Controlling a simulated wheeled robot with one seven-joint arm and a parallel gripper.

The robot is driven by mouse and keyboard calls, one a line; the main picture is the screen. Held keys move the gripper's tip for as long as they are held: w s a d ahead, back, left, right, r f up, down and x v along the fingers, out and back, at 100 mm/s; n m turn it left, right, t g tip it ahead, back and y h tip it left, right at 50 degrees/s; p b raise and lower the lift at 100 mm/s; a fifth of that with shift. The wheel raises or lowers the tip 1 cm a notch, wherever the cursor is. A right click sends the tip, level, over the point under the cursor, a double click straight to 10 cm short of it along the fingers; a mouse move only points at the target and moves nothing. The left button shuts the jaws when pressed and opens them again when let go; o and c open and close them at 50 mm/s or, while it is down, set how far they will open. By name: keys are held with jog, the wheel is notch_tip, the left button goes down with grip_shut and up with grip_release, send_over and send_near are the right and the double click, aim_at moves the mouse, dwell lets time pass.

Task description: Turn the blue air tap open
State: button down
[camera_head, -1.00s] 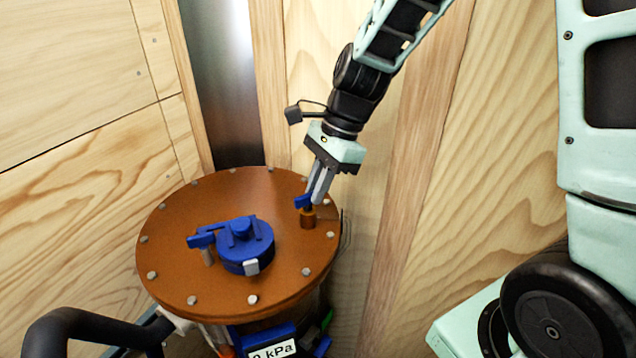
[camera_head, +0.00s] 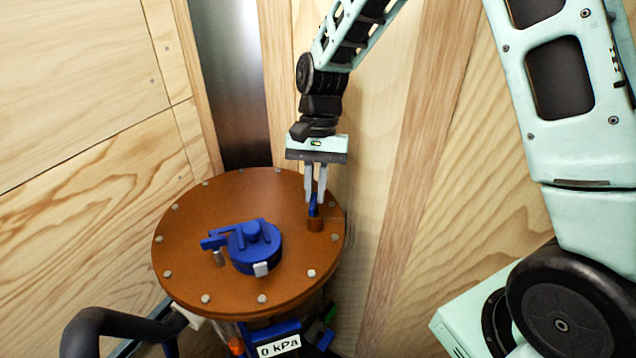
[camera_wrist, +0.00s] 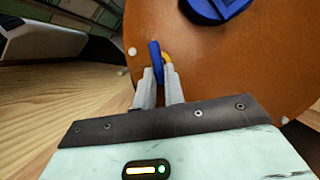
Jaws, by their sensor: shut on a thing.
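The blue air tap (camera_head: 314,204) stands on a brass stub (camera_head: 315,223) near the right edge of the orange-brown round lid (camera_head: 190,265). My gripper (camera_head: 315,197) comes down on it from above, its two grey fingers shut on the blue handle. In the wrist view the blue tap handle (camera_wrist: 155,56) sits at the fingertips of my gripper (camera_wrist: 160,75), with a brass ring beside it. The fingers partly hide the handle, so its exact angle is hard to tell.
A blue round cap (camera_head: 252,245) with a blue lever (camera_head: 222,238) sits mid-lid. Bolts ring the lid. A label reading "0 kPa" (camera_head: 279,346) is below its front. A black hose (camera_head: 110,325) is at lower left. Wooden walls stand close behind.

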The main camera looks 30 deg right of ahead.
jog(key=n+h, duration=0.1)
jog(key=n, duration=0.1)
jog(key=a+n+h, duration=0.1)
jog(key=n, duration=0.2)
jog(key=shift+w+n+g+p, duration=0.2)
jog(key=shift+n+g+p, duration=0.1)
jog(key=shift+p, duration=0.1)
dwell(0.4)
jog(key=c, duration=1.5)
grip_release()
jog(key=shift+w+r, duration=0.25)
jog(key=shift+r, duration=0.2)
jog(key=b+v, duration=0.4)
jog(key=v, duration=1.2)
jog(key=shift+a+r+b, duration=0.1)
jog(key=shift+r+b, duration=0.1)
jog(key=shift+b, duration=0.2)
